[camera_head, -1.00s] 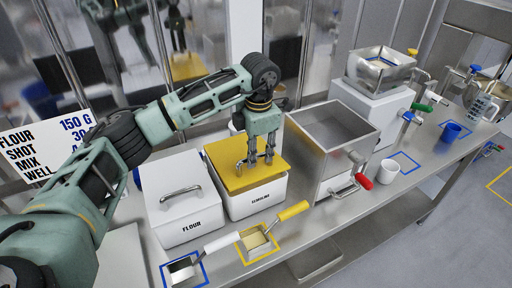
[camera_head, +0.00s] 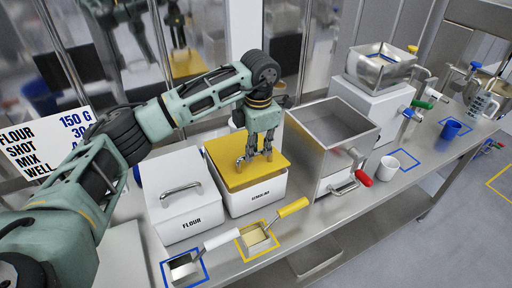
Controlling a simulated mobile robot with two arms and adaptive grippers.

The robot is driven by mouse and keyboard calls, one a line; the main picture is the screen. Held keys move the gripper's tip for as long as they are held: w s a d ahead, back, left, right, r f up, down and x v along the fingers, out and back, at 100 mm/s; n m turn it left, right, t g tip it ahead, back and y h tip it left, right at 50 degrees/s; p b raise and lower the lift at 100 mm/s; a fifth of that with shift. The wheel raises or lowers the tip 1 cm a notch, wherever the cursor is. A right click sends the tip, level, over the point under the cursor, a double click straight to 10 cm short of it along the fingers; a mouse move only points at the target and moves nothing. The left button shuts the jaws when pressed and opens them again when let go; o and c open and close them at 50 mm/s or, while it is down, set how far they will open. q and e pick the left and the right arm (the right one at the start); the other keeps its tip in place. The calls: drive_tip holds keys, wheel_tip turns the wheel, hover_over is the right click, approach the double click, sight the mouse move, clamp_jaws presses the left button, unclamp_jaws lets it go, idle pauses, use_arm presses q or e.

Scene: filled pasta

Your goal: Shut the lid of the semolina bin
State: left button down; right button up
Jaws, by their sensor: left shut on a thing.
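The semolina bin (camera_head: 256,198) is a white box with a yellow lid (camera_head: 226,173) and a dark label on its front. The lid lies over the bin's top, and its front edge looks close to the rim; I cannot tell whether it is fully seated. My left gripper (camera_head: 254,157) points down over the lid, shut on the lid's metal handle (camera_head: 239,161), which it partly hides. My right gripper is not in view.
The white flour bin (camera_head: 183,205) stands close on the left, lid on. A steel hopper (camera_head: 333,135) with a red-handled crank stands on the right. Two scoops, one white-handled (camera_head: 222,240) and one yellow-handled (camera_head: 290,209), lie in front on marked squares.

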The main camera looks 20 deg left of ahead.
sight(258, 167)
use_arm(q)
drive_tip(key=shift+f, duration=0.1)
drive_tip(key=f+b, duration=0.2)
drive_tip(key=d+f+b, duration=0.1)
drive_tip(key=shift+s, duration=0.45)
drive_tip(key=c, duration=2.2)
unclamp_jaws()
drive_tip(key=o, duration=0.4)
drive_tip(key=shift+d+r, duration=0.1)
